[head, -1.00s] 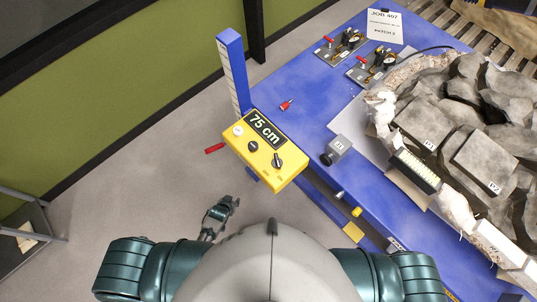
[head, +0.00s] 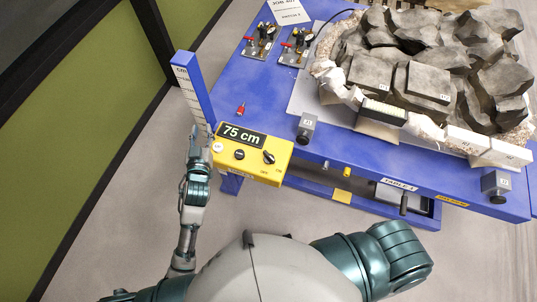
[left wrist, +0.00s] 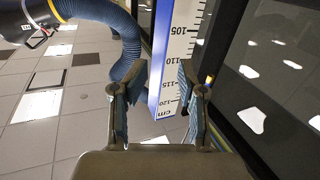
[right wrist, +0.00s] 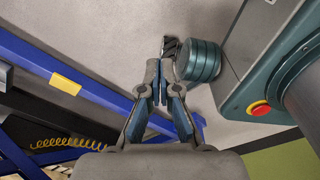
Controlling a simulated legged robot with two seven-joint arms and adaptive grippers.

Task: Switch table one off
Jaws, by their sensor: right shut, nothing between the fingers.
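The yellow control box (head: 253,170) is mounted at the near left corner of the blue table (head: 340,174). Its display (head: 243,136) reads 75 cm. Its face carries a white button (head: 218,147), a round black knob (head: 239,154) and a black pointer switch (head: 268,157); the small print by the switch is too small to read. A "TABLE 1" label (head: 399,185) is on the front edge. My left gripper (head: 194,138) is beside the box's left side; the left wrist view shows it open (left wrist: 158,98). My right gripper (right wrist: 160,72) is shut and empty, away from the box.
A blue measuring post (head: 190,88) rises just behind my left gripper. A red-tipped item (head: 240,109) lies behind the box. The floor left of the table is clear.

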